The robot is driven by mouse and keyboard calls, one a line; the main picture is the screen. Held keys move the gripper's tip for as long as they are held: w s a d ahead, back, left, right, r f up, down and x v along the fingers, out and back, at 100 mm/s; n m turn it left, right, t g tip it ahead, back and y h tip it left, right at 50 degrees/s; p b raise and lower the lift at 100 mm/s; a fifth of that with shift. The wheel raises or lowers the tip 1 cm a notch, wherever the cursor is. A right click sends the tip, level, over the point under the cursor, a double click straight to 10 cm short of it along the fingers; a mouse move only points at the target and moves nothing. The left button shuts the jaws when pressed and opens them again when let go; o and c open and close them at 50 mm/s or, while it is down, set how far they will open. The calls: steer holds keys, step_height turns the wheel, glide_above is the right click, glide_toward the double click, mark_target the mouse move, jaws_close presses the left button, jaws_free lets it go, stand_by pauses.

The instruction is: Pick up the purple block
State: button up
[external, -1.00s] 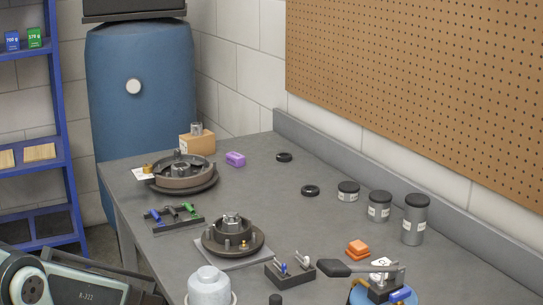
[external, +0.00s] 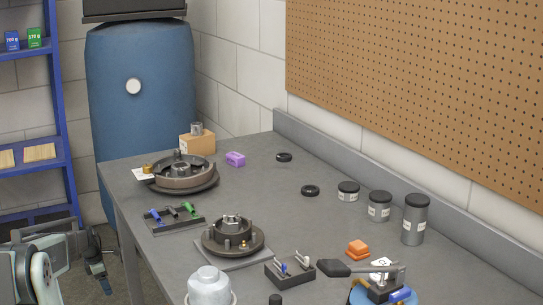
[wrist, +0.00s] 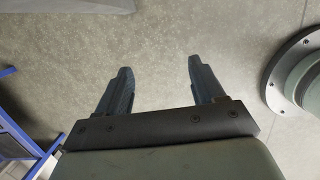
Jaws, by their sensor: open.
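The purple block (external: 235,159) lies on the grey workbench (external: 240,195) toward its far end in the external view. It is right of a round dark metal part and in front of a cardboard box. My gripper (wrist: 160,64) is open and empty in the wrist view, its two dark fingers wide apart over bare concrete floor. In the external view my arm is at the lower left, off the bench's left side and well away from the block. The block is not in the wrist view.
Near the block are the cardboard box (external: 197,144), a round metal part (external: 184,174) and a black ring (external: 284,157). A tool rack (external: 174,219), a second round part (external: 233,238) and dark-lidded jars (external: 414,222) stand nearer. A blue shelf (external: 60,120) is left.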

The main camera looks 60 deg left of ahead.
steer(key=s+a+r+t+y, duration=0.1)
steer(key=s+a+r+t, duration=0.25)
steer(key=a+r, duration=2)
steer(key=w+r+m+g+h, duration=0.1)
steer(key=w+r+m, duration=0.3)
steer(key=w+r, duration=0.45)
steer(key=w+r+m+g+h, duration=0.1)
steer(key=w+r+m, duration=0.35)
steer(key=r, duration=0.65)
steer(key=w+d+r+m+g+h, duration=0.15)
steer(key=w+d+r+m, duration=0.3)
steer(key=w+r, duration=0.6)
steer(key=m+g+y, duration=0.2)
steer(key=g+y, duration=0.1)
steer(key=y, duration=0.4)
glide_above(236, 155)
steer(key=d, duration=0.3)
step_height(236, 155, down, 7)
steer(key=shift+a+r, duration=0.1)
steer(key=shift+a, duration=0.05)
steer(key=shift+w+x, duration=0.1)
steer(key=shift+x, duration=1.3)
steer(key=shift+w+x, duration=0.15)
steer(key=shift+x, duration=1.25)
steer(key=shift+a, duration=0.1)
steer(key=c, duration=1.1)
